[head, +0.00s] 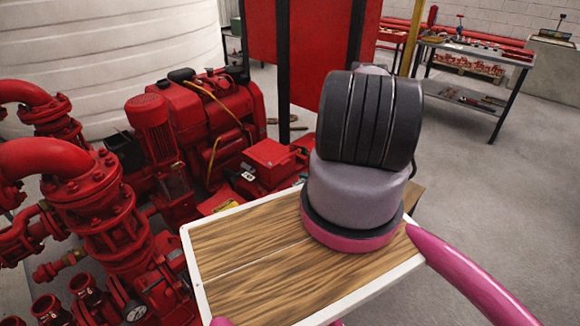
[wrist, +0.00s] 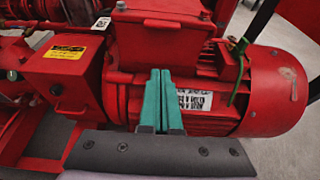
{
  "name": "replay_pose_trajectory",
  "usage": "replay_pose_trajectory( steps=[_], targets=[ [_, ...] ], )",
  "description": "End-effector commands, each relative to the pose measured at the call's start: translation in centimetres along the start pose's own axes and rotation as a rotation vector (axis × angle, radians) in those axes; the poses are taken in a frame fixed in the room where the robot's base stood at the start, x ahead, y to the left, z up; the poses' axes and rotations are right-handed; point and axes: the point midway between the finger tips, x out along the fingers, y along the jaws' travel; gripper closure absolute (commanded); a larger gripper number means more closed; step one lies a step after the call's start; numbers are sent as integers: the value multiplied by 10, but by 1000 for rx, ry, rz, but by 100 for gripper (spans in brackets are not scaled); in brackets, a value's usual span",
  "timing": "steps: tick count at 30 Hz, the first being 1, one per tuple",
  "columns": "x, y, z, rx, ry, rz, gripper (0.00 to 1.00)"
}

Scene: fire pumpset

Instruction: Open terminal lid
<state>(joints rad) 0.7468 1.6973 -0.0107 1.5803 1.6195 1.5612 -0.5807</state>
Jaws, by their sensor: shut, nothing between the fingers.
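In the wrist view, a red motor (wrist: 275,92) lies on its side with a white printed label (wrist: 194,103) on its body. A red box (wrist: 172,48), which looks like the terminal box, sits on top of the motor. Its upper part, seemingly the lid (wrist: 165,12), is at the top edge of the picture; I cannot tell whether it is open. My gripper (wrist: 160,72), with teal fingers, is shut and empty. Its tips appear in front of the motor, below the box; contact cannot be told. In the head view my arm hides the gripper and motor.
A red box with a yellow label (wrist: 67,53) stands left of the motor. A green-yellow wire (wrist: 238,70) runs beside the terminal box. Red pipes (head: 60,170) and an engine (head: 195,115) fill the left of the head view. A workbench (head: 475,55) stands beyond open floor at right.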

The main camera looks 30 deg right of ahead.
Motion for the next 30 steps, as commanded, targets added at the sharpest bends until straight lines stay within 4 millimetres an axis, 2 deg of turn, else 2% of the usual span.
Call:
replay_pose_trajectory(
  steps=[5,15,20,24,30],
  targets=[
    [10,3,-6,-2,2,4,100],
    [74,3,-6,-3,2,4,100],
    [100,3,-6,-2,2,3,100],
    [91,1,15,0,2,1,100],
    [86,1,30,-1,2,2,100]
  ],
)
